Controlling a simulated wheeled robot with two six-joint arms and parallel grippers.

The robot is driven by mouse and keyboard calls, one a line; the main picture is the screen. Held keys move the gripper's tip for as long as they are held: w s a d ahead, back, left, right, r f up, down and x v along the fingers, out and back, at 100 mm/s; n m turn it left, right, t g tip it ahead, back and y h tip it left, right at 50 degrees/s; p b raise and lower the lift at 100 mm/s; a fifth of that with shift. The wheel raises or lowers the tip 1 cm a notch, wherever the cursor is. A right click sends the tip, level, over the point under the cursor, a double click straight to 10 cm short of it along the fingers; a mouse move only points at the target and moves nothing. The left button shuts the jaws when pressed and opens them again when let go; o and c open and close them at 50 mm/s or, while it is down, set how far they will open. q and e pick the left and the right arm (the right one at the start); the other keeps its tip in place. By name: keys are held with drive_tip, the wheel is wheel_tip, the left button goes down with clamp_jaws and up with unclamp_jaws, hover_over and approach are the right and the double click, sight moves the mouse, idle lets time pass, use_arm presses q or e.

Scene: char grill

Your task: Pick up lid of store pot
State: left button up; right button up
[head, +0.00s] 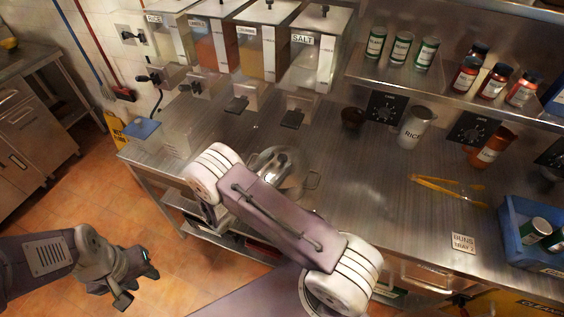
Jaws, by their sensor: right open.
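The silver store pot (293,181) stands on the steel counter, partly hidden behind my right arm. Its shiny lid (281,160) shows at the top, and a loop handle sticks out on the right side. My right arm crosses in front of the pot from the lower right, with a white joint just left of it. My right gripper is hidden behind this arm, so its contact with the lid cannot be seen. My left gripper (140,286) hangs over the tiled floor at the lower left, far from the pot, with its fingers apart and empty.
Ingredient dispensers (262,50) line the back left. A shelf (445,85) with spice jars overhangs the right. Yellow tongs (447,187), a rice shaker (415,127) and a blue crate (515,235) are on the counter. The counter right of the pot is clear.

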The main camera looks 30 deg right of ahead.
drive_tip(key=shift+x, duration=0.8)
drive_tip(key=shift+a+f, duration=0.1)
drive_tip(key=shift+a, duration=0.1)
drive_tip(key=c, duration=0.7)
clamp_jaws()
drive_tip(key=r, duration=0.3)
drive_tip(key=r+b, duration=0.1)
drive_tip(key=shift+s+d+r, duration=0.2)
drive_tip(key=shift+s+r, duration=0.1)
drive_tip(key=shift+s, duration=0.1)
drive_tip(key=s+d+r+b, duration=0.1)
drive_tip(key=s+d+r, duration=0.2)
drive_tip(key=s+r, duration=0.3)
drive_tip(key=s, duration=0.4)
drive_tip(key=shift+s+d+r, duration=0.15)
drive_tip(key=shift+d+r, duration=0.1)
